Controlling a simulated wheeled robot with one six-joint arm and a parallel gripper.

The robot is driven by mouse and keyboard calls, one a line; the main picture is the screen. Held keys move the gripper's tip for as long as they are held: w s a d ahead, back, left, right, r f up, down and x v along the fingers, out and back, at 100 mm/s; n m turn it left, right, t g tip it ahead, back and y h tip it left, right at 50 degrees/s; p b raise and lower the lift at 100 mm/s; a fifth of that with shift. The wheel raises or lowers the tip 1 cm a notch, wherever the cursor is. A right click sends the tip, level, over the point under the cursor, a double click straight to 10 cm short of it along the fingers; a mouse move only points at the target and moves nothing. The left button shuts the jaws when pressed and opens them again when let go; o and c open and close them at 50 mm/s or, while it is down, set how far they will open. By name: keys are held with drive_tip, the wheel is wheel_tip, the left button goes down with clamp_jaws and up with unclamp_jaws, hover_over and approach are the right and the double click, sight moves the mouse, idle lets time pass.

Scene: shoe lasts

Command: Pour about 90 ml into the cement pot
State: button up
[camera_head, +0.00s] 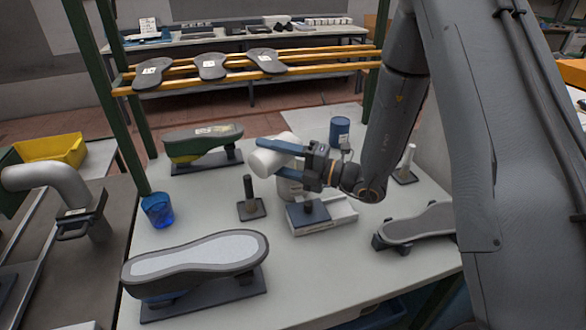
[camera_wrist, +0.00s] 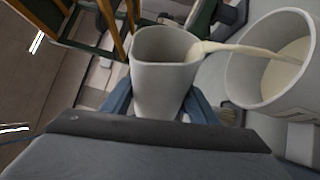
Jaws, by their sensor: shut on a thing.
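My gripper (camera_head: 304,163) is shut on a white pouring jug (camera_head: 274,157), with blue fingers on either side of its body. The jug is strongly tilted in the head view. In the wrist view, the jug (camera_wrist: 163,72) sits between the fingers (camera_wrist: 160,105). A cream-coloured stream (camera_wrist: 245,49) runs from its lip into the wide white cement pot (camera_wrist: 246,85). Cream liquid (camera_wrist: 288,70) shows inside the pot. In the head view, the pot (camera_head: 289,189) stands below the jug, mostly hidden by the jug and gripper. The jug's inside level cannot be judged.
A shoe last (camera_head: 200,262) lies front left and another (camera_head: 203,142) stands back left. A blue cup (camera_head: 158,211), a post on a base (camera_head: 250,200), a blue can (camera_head: 339,129) and a grey-blue block (camera_head: 312,214) surround the pot. Table room is free at front centre.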

drive_tip(key=shift+s+a+r+n+h, duration=0.1)
drive_tip(key=shift+n+h, duration=0.1)
drive_tip(key=shift+n, duration=0.3)
drive_tip(key=shift+s+a+r+n+h, duration=0.1)
drive_tip(key=shift+n+h, duration=0.1)
drive_tip(key=shift+n, duration=0.3)
drive_tip(key=shift+b, duration=0.35)
drive_tip(key=shift+r+n+g+h+p, duration=0.3)
drive_tip(key=shift+r+n+h+p, duration=0.15)
drive_tip(key=shift+n+p, duration=0.55)
drive_tip(key=shift+f+n+h, duration=0.1)
drive_tip(key=shift+n+h, duration=0.15)
drive_tip(key=shift+n, duration=0.35)
drive_tip(key=shift+f, duration=0.1)
